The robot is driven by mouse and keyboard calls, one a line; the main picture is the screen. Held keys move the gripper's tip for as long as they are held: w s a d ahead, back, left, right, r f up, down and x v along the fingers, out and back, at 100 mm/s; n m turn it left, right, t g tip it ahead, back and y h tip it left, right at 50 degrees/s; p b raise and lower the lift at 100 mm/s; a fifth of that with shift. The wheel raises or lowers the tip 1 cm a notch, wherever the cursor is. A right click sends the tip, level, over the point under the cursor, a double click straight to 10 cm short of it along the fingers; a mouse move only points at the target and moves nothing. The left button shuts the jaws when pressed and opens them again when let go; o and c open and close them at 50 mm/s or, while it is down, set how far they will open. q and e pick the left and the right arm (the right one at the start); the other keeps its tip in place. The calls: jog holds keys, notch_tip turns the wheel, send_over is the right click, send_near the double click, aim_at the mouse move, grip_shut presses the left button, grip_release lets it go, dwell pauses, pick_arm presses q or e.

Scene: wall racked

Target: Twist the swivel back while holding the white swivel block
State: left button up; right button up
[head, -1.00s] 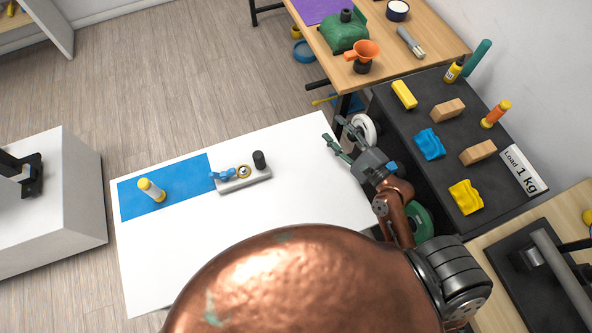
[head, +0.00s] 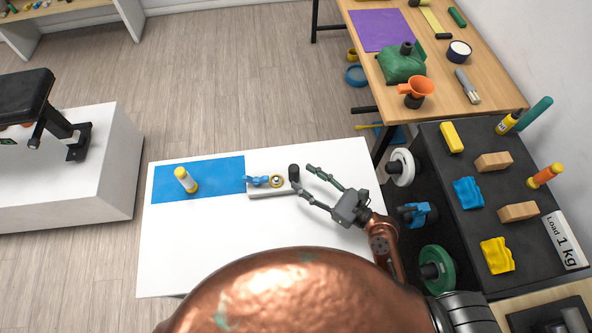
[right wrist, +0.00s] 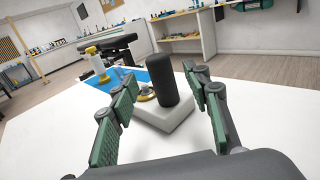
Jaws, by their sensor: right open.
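The white swivel block (head: 268,192) lies on the white table beside the right edge of the blue mat. A black upright peg (head: 294,172) stands at its right end, a pale round piece with a dark centre (head: 277,181) sits near its middle, and a blue winged piece (head: 257,180) is at its left. My right gripper (head: 303,178) is open, its fingertips close to the peg. In the right wrist view the black peg (right wrist: 173,88) appears in the gap between the fingers, with the block (right wrist: 163,118) below it. My left gripper is out of view.
A yellow-and-white bottle (head: 186,180) stands on the blue mat (head: 220,178). The white table (head: 210,245) is clear in front. A dark rack (head: 455,215) with blocks and coloured pieces stands to the right, with wheel-like discs (head: 400,167) on its side.

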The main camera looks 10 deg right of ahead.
aim_at(298, 174)
jog(key=shift+x, duration=2.6)
jog(key=shift+c, duration=0.3)
jog(key=c, duration=0.3)
grip_shut()
